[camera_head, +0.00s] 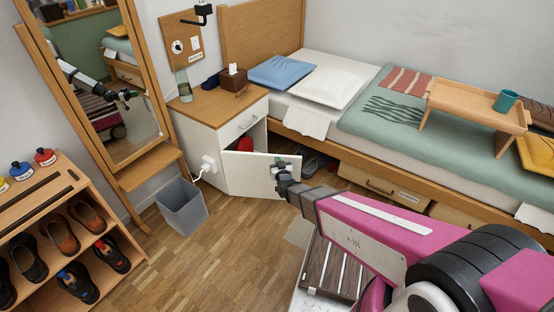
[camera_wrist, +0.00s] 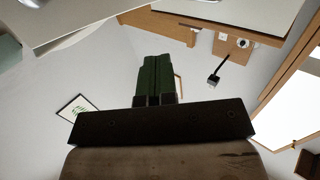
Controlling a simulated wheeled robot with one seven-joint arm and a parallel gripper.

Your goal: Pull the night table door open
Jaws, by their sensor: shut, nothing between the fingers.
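The night table (camera_head: 196,128) is white with a wooden top and stands left of the bed. Its lower door (camera_head: 245,176) stands ajar, swung well out from the cabinet, with a red thing (camera_head: 246,144) showing inside. The drawer (camera_head: 240,122) above it is shut. My gripper (camera_head: 283,166) is at the door's free right end, overlapping its upper edge in the head view; contact cannot be told. In the wrist view my gripper's dark green fingers (camera_wrist: 157,70) are together and empty. A white panel (camera_wrist: 85,14) fills the upper left there, perhaps the door.
A grey bin (camera_head: 182,207) stands left of the night table. A shoe rack (camera_head: 70,235) and a mirror (camera_head: 105,90) are at left. Wooden floor (camera_head: 225,240) in front is clear.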

